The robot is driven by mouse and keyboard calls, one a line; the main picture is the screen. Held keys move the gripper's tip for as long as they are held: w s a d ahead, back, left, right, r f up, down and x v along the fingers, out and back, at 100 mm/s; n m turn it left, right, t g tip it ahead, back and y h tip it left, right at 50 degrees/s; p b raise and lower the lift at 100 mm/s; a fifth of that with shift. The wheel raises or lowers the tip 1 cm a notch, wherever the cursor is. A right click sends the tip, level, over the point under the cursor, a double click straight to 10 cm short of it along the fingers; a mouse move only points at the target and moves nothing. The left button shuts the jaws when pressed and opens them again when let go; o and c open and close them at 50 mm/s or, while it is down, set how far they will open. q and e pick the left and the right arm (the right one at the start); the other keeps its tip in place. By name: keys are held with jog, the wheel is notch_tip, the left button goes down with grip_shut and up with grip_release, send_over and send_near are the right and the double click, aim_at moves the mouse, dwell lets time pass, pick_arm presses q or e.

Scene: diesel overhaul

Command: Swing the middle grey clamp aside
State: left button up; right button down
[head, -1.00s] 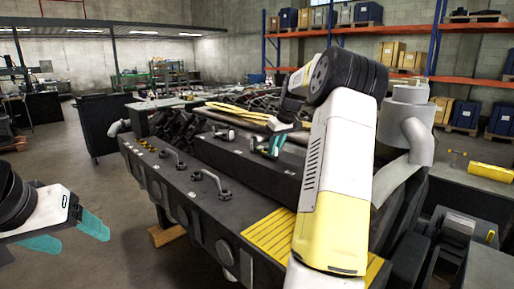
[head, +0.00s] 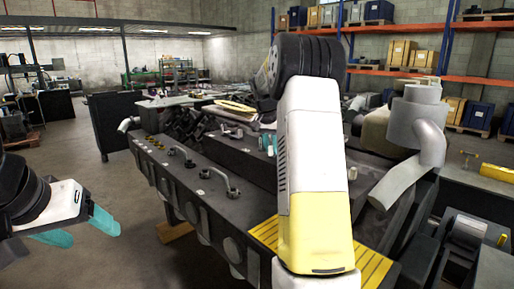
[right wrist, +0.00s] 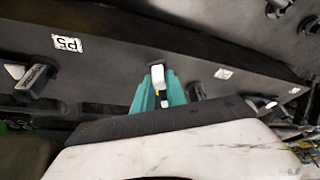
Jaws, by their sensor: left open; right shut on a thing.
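My right gripper shows in the right wrist view (right wrist: 158,92), its teal fingers shut on a narrow, light-coloured clamp end (right wrist: 158,74). The rest of that clamp is hidden by the fingers and wrist. In the head view only a bit of teal from my right gripper (head: 268,144) shows beside my arm, over the dark engine (head: 215,156); the held clamp is hidden there. Another grey clamp (right wrist: 36,80) stands to the left in the right wrist view, and a pale-tipped one (right wrist: 266,103) to the right. My left gripper (head: 84,232) is open and empty, left of the engine.
Two grey handles, a nearer one (head: 224,184) and a farther one (head: 181,155), stand on the engine's near ledge. A yellow ribbed plate (head: 266,234) lies at its near end. A grey bent pipe (head: 420,140) rises at right. Open floor lies to the left.

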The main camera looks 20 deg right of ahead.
jog(key=shift+w+a+m+h, duration=0.3)
jog(key=shift+w+a+m, duration=0.05)
jog(key=shift+m, duration=0.65)
jog(key=shift+g, duration=0.3)
jog(key=c, duration=1.4)
grip_release()
jog(key=shift+o, duration=0.2)
jog(key=v, duration=0.7)
jog(key=shift+r, duration=0.35)
jog(key=shift+s+a, duration=0.15)
jog(key=shift+a, duration=0.05)
